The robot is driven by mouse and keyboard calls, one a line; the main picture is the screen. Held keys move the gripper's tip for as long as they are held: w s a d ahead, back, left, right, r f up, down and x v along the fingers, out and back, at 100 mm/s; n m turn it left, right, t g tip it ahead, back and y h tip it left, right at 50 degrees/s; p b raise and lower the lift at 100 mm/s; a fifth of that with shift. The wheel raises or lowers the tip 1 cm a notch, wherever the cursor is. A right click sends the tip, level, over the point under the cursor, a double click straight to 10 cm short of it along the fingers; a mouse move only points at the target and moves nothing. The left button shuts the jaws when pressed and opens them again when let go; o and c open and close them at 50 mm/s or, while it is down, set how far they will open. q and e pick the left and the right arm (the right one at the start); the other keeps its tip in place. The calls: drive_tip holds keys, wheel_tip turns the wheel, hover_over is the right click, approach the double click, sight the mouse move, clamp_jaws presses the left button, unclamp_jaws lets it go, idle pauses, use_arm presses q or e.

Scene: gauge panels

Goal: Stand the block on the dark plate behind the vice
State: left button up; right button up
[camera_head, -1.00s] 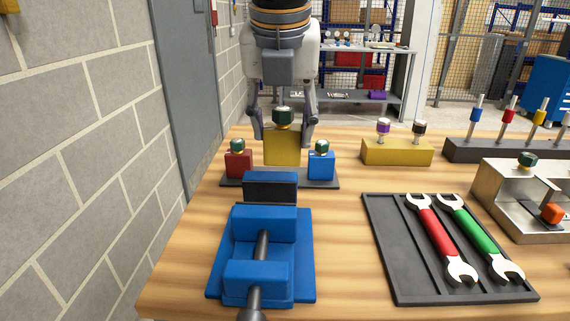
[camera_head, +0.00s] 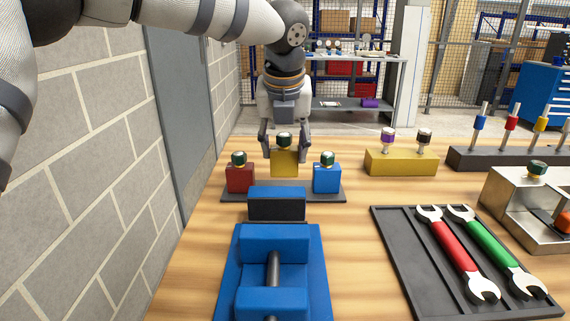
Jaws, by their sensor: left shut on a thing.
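The yellow block (camera_head: 284,163) is upright with a dark green knob on top. My left gripper (camera_head: 285,153) comes down from above, its fingers on either side of the block, shut on it. The dark plate (camera_head: 235,198) lies behind the blue vice (camera_head: 272,245). A red block (camera_head: 240,179) stands on its left part and a blue block (camera_head: 327,178) on its right part, each with a green knob. The yellow block shows between them, its lower edge higher in the picture than theirs. I cannot tell whether it touches the plate. My right gripper is not in view.
A long yellow block (camera_head: 401,162) with two knobs stands to the right. A dark tray (camera_head: 395,250) holds a red wrench (camera_head: 452,248) and a green wrench (camera_head: 492,245). A metal bracket (camera_head: 510,200) is at the right edge. A grey brick wall (camera_head: 90,200) runs along the left.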

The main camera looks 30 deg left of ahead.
sight(283, 163)
use_arm(q)
drive_tip(key=x, duration=0.3)
drive_tip(key=shift+a+f, duration=0.1)
drive_tip(key=shift+f, duration=0.55)
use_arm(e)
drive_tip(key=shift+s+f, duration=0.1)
use_arm(q)
drive_tip(key=shift+f, duration=0.1)
drive_tip(key=o, duration=1.3)
drive_tip(key=shift+f, duration=0.1)
drive_tip(key=shift+c, duration=0.2)
drive_tip(key=v, duration=1.2)
drive_tip(key=shift+p, duration=0.35)
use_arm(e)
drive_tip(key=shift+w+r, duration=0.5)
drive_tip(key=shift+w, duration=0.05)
